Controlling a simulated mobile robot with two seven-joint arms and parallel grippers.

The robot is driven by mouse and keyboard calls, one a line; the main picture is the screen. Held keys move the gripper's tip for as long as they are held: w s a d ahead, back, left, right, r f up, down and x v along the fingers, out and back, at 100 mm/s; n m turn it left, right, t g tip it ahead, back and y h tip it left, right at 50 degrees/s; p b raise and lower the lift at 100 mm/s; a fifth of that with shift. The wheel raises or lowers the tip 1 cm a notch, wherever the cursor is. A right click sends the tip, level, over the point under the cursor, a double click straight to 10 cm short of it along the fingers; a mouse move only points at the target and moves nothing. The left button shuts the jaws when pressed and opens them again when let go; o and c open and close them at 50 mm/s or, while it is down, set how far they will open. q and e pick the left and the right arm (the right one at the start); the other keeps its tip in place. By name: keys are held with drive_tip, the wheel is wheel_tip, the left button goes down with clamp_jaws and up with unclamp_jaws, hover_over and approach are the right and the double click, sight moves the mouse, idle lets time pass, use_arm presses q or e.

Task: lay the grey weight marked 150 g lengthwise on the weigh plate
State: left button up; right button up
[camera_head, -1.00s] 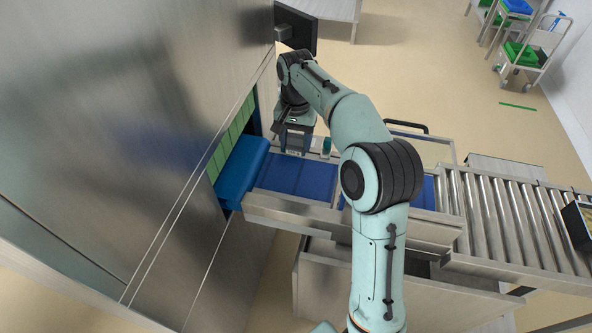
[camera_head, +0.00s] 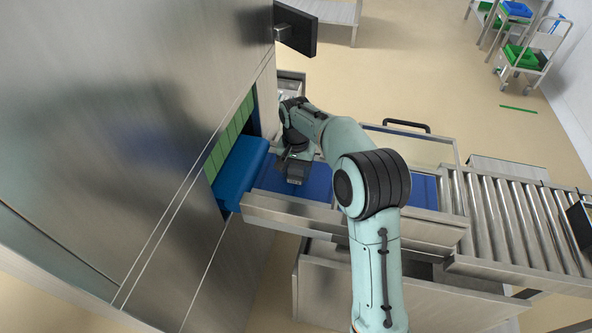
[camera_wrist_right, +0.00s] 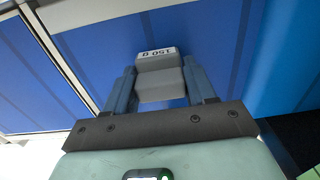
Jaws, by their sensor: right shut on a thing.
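My right gripper (camera_head: 296,180) is over the blue belt section (camera_head: 319,187) between the tall steel machine and the roller conveyor. In the right wrist view, my gripper (camera_wrist_right: 161,82) is shut on the grey weight (camera_wrist_right: 160,84), whose white label reads 150 g. One finger is on each side of the weight. A blue surface (camera_wrist_right: 110,60) lies beyond it; I cannot tell whether the weight touches it. In the head view, the weight is hidden by my wrist. I cannot make out which blue section is the weigh plate. My left gripper is not in view.
A steel machine (camera_head: 110,110) with a green strip curtain (camera_head: 228,138) fills the left. A rounded blue belt end (camera_head: 240,168) is close to my right gripper. Steel side rails (camera_head: 290,215) edge the belt. A roller conveyor (camera_head: 520,225) continues right, and a dark monitor (camera_head: 295,28) stands behind.

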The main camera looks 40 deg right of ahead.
sight(296, 168)
drive_tip(key=shift+f, duration=0.15)
drive_tip(key=o, duration=1.2)
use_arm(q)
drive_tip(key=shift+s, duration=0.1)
use_arm(e)
drive_tip(key=shift+o, duration=0.2)
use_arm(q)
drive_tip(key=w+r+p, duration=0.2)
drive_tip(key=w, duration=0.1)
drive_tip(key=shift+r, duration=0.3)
use_arm(e)
wheel_tip(296, 168, up, 12)
drive_tip(key=shift+r, duration=0.2)
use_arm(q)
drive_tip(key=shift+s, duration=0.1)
